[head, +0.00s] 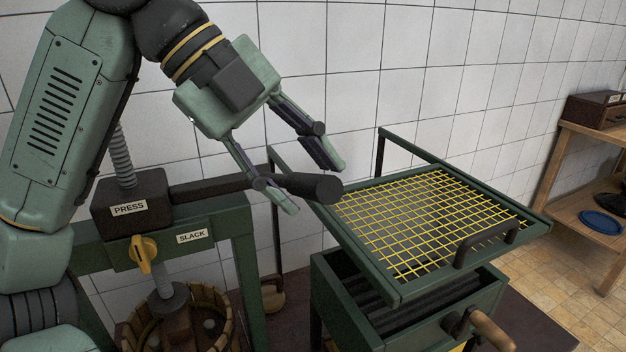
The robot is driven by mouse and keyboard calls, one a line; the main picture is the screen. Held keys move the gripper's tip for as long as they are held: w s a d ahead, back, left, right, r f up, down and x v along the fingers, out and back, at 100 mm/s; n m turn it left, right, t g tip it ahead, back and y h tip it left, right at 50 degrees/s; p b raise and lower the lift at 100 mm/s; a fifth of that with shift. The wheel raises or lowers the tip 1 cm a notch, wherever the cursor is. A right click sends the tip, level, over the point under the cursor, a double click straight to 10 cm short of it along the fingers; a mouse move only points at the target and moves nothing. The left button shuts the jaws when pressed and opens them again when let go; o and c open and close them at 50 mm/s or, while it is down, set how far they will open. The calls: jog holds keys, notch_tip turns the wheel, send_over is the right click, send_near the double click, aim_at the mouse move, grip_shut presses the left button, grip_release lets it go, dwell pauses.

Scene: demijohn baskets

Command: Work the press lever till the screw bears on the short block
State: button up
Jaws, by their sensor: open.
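The press lever (215,187) is a dark bar running right from the block labelled PRESS (100,218), ending in a thick round grip. My gripper (313,187) is open at the grip end, one finger in front of the bar and the other above and behind it. I cannot tell whether either finger touches it. The threaded screw (122,160) stands upright through the press, and its lower end (166,297) reaches into a slatted wooden basket (217,303). A brown block (176,326) shows beneath the screw's foot; whether they touch is unclear.
A yellow knob (142,254) sits on the green press frame (243,262) beside a SLACK label (192,237). A green tray with yellow mesh (387,283) stands close right, above a box with a wooden-handled crank (492,331). A wooden shelf (580,137) is far right.

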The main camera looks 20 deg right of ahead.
jog(key=shift+x, duration=1.2)
jog(key=shift+c, duration=0.5)
grip_shut()
